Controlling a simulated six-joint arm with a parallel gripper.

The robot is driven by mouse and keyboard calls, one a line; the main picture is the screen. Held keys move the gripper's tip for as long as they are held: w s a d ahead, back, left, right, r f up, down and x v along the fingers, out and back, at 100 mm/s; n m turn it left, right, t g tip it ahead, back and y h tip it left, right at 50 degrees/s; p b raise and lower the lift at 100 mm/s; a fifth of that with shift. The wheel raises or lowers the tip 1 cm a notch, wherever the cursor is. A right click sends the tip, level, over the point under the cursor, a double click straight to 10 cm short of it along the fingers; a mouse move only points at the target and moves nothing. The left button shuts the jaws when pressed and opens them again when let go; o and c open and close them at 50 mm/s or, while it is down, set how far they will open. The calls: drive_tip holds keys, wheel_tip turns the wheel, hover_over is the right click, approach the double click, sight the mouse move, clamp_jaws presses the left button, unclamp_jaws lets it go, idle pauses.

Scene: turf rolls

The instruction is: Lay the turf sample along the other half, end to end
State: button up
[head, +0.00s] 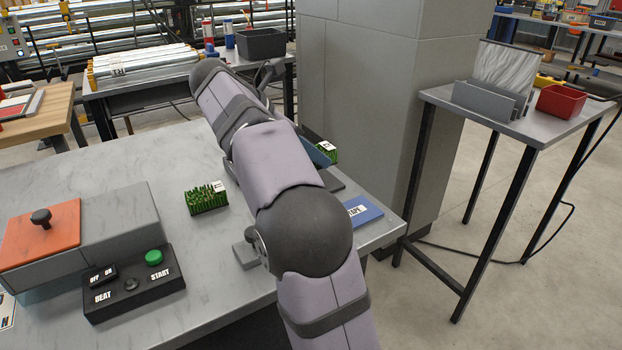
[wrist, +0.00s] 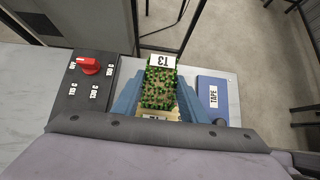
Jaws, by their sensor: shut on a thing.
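The held turf sample is a small block of green tufts with a white label; it is between the blue fingers of my gripper (wrist: 158,98) in the wrist view (wrist: 159,90). The fingers are shut on its two sides. In the head view its end (head: 328,151) shows beyond my arm, next to a blue finger; the rest is hidden. Another green turf block (head: 206,200) with a white label lies on the grey table left of my arm, apart from my gripper. I cannot tell the held sample's height above the table.
A blue TAPE pad (head: 361,211) lies near the table's right edge. A dial panel (wrist: 88,92) with a red knob is left of my gripper in the wrist view. A black START box (head: 133,283) and an orange-topped grey box (head: 110,225) stand at left. A grey pillar (head: 372,110) rises behind.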

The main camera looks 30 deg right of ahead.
drive_tip(key=shift+f+b, duration=1.05)
drive_tip(key=shift+f, duration=1.15)
drive_tip(key=o, duration=1.2)
drive_tip(key=shift+a+r+p, duration=0.3)
drive_tip(key=shift+a+r, duration=0.05)
drive_tip(key=shift+r, duration=0.1)
drive_tip(key=p+v, duration=0.5)
drive_tip(key=v, duration=0.6)
drive_tip(key=shift+f, duration=0.1)
